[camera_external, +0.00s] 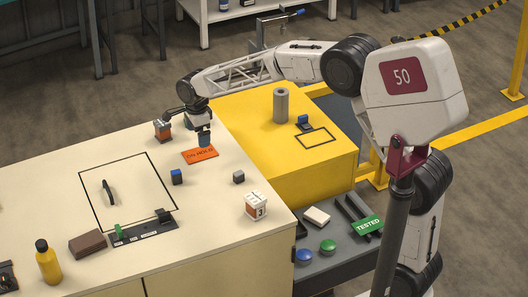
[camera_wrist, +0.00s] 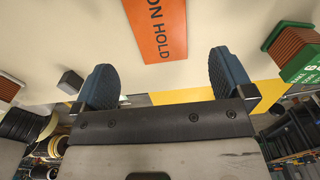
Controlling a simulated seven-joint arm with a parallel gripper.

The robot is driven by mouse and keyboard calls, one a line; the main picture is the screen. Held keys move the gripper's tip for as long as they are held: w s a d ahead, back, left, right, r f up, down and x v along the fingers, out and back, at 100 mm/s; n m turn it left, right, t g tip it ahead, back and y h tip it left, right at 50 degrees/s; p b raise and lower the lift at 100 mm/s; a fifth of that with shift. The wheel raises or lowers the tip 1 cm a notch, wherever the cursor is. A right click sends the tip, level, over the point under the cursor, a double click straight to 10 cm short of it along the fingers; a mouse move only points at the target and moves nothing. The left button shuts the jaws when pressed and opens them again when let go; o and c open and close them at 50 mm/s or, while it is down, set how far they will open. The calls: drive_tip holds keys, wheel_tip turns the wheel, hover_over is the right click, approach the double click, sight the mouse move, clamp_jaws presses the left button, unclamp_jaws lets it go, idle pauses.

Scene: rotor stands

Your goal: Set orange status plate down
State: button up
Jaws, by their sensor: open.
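The orange status plate (camera_external: 200,155) lies on the cream tabletop, near the yellow block's edge. Its dark "ON HOLD" lettering reads clearly in the wrist view (camera_wrist: 158,30), where the plate's far end is cut off by the frame. My gripper (camera_external: 204,141) is just above and beside the plate in the external view. In the wrist view its two dark blue fingertips (camera_wrist: 166,80) are wide apart with nothing between them. The plate lies beyond the fingertips, apart from both.
An orange-brown block (camera_external: 162,130) stands left of my gripper. Blue (camera_external: 177,177) and grey (camera_external: 238,177) small blocks and a white box marked 3 (camera_external: 256,206) stand nearby. The yellow surface (camera_external: 250,115) holds a grey cylinder (camera_external: 281,105). A black outlined area (camera_external: 130,185) lies left.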

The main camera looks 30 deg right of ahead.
drive_tip(key=shift+r, duration=2.85)
drive_tip(key=s+d+r+n+t, duration=0.1)
drive_tip(key=s+d+r+n, duration=0.35)
drive_tip(key=s+d, duration=0.55)
drive_tip(key=s+d+r+n, duration=0.45)
drive_tip(key=s+d, duration=0.45)
drive_tip(key=d, duration=0.3)
drive_tip(key=s+d+f+n, duration=0.1)
drive_tip(key=s+d+n, duration=0.2)
drive_tip(key=s, duration=0.5)
drive_tip(key=s+d+f+n+t, duration=0.1)
drive_tip(key=s+d+f+n, duration=0.1)
drive_tip(key=s+d, duration=0.3)
drive_tip(key=s+d+f+n, duration=0.2)
drive_tip(key=s+d+n, duration=0.1)
drive_tip(key=s, duration=1)
drive_tip(key=shift+s+d+n+t, duration=0.3)
drive_tip(key=shift+d+n, duration=0.1)
drive_tip(key=shift+d, duration=0.3)
